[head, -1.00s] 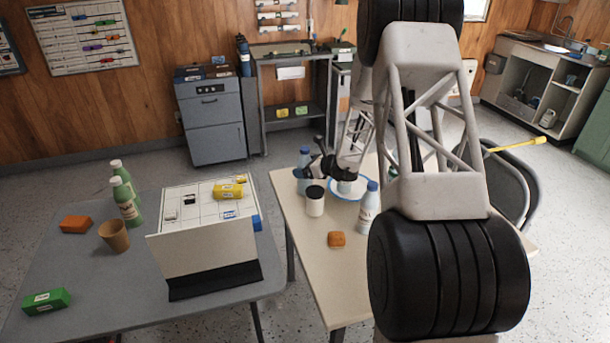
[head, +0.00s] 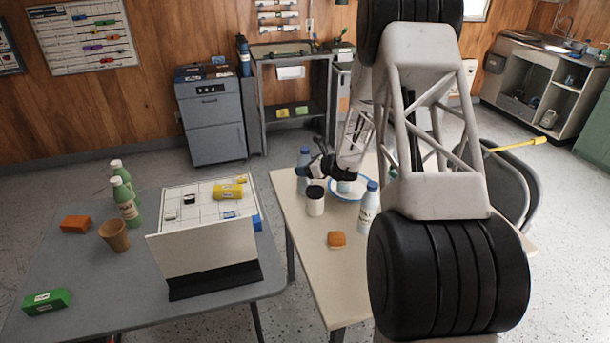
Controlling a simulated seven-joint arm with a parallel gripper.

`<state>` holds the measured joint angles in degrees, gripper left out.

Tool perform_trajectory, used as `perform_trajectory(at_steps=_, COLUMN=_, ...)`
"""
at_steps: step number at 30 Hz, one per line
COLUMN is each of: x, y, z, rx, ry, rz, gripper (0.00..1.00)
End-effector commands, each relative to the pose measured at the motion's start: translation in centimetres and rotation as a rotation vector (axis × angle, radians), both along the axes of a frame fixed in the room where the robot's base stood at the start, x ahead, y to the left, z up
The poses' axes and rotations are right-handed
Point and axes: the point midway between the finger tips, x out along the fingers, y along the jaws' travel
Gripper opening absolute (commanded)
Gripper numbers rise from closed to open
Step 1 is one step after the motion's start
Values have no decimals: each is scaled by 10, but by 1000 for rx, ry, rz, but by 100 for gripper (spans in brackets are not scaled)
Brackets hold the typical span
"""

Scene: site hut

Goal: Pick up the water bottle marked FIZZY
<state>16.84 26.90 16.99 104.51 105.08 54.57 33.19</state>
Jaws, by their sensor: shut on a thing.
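A water bottle (head: 303,177) with a blue cap stands at the back left of the cream table (head: 310,268), partly hidden by my gripper. My gripper (head: 309,168) reaches it from the right, its dark fingers at the bottle's upper body, and is shut on it. The bottle looks upright; I cannot tell whether its base touches the table. A second, similar bottle (head: 367,212) with a blue cap stands upright nearer, beside my arm. The words on both labels are too small to read, so I cannot tell which is FIZZY.
A dark-topped white cup (head: 315,205) stands just in front of the held bottle. The grey table (head: 95,305) at left holds green bottles, a brown cup and a white slanted board (head: 205,250).

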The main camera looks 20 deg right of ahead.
Motion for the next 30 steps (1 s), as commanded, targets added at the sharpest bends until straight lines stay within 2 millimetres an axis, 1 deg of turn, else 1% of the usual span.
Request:
perform_trajectory(at_steps=8, x=0, y=0, z=1, rx=0, ry=-1, rz=0, gripper=21)
perform_trajectory(at_steps=14, x=0, y=0, z=10, rx=-1, ry=-3, rz=1, gripper=21)
perform_trajectory(at_steps=20, x=0, y=0, z=29, rx=-2, ry=-3, rz=0, gripper=21)
perform_trajectory(at_steps=30, x=0, y=0, z=76, rx=0, ry=-3, rz=0, gripper=21)
